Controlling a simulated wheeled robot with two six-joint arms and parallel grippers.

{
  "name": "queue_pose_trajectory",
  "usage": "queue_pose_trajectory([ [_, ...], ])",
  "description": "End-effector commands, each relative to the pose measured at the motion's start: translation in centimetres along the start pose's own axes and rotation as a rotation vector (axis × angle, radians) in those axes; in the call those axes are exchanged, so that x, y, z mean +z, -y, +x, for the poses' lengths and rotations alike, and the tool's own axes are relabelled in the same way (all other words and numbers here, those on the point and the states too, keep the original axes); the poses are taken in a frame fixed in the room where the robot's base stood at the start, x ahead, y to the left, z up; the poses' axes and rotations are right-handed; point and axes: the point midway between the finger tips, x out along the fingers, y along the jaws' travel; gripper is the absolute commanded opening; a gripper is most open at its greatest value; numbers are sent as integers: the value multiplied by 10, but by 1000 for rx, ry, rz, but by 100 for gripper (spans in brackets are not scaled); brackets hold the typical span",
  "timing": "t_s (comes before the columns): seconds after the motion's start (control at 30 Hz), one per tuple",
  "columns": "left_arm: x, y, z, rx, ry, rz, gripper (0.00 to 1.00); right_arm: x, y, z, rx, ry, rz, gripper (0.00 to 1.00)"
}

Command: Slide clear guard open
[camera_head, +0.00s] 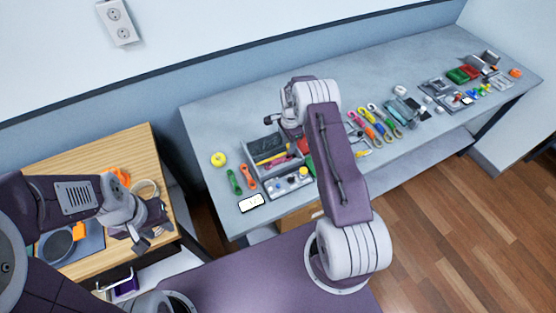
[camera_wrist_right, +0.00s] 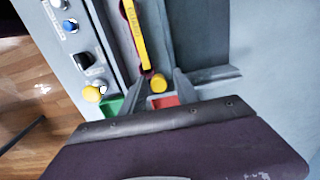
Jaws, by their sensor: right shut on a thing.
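A grey unit (camera_head: 248,163) with compartments and a row of small controls stands near the left end of the grey bench. I cannot make out the clear guard. My left gripper (camera_head: 150,236) is open and empty by the wooden table.
The wooden table (camera_head: 115,155) stands left.

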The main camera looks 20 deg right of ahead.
Motion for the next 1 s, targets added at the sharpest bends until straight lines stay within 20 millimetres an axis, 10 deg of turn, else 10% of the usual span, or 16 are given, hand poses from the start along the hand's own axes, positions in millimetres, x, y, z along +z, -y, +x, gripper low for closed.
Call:
queue_pose_trajectory([
  [1.0, 6, 1, 55, 0, 0, 0, 36, 4, 35, 11, 18, 7, -2, 11],
])
